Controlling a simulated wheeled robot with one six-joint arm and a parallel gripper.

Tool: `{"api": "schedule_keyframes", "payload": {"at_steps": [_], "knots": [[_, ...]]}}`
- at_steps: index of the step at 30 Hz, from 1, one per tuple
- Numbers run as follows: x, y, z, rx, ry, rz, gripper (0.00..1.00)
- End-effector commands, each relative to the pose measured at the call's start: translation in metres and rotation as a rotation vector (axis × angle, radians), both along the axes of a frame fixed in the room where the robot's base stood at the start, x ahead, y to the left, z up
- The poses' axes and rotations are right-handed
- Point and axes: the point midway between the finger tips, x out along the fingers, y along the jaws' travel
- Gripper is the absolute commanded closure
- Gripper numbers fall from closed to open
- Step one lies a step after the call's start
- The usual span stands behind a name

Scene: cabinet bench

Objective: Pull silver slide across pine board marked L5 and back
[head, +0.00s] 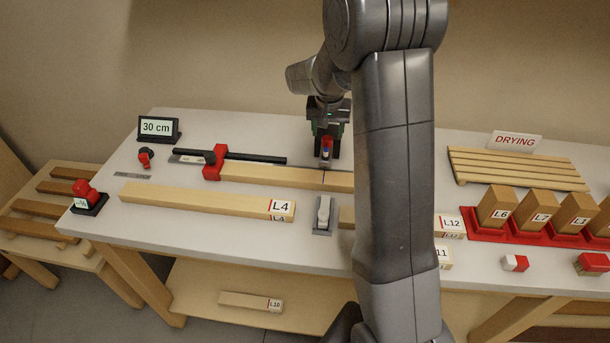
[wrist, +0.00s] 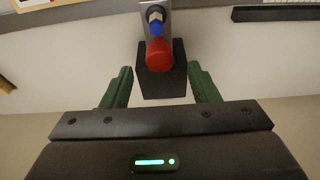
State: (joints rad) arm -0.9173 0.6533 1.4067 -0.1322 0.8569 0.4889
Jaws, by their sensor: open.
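The silver slide (wrist: 148,8) shows at the top of the wrist view, with a blue collar, a red knob (wrist: 159,54) and a black block (wrist: 162,84). My gripper (wrist: 160,78) is open, its green fingers either side of the block with gaps showing. In the head view my gripper (head: 327,148) is at the back of the bench, at the red and blue knob. A pine board (head: 262,175) lies below and in front of the knob, with a thin dark line across it. My arm hides its right part, and I see no L5 label.
A red stop (head: 213,163) on a black rail stands at the board's left. Board L4 (head: 200,199) and a grey device with a pale lever (head: 323,212) are in front. A red rack (head: 540,236) of blocks and a slatted drying rack (head: 515,168) are right.

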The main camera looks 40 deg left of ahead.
Motion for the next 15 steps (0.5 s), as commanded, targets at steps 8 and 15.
{"api": "schedule_keyframes", "payload": {"at_steps": [8,15], "knots": [[0.0,0.0,0.032,0.002,-0.001,0.0,0.45],[0.0,0.0,0.055,0.001,0.0,0.0,0.45]]}}
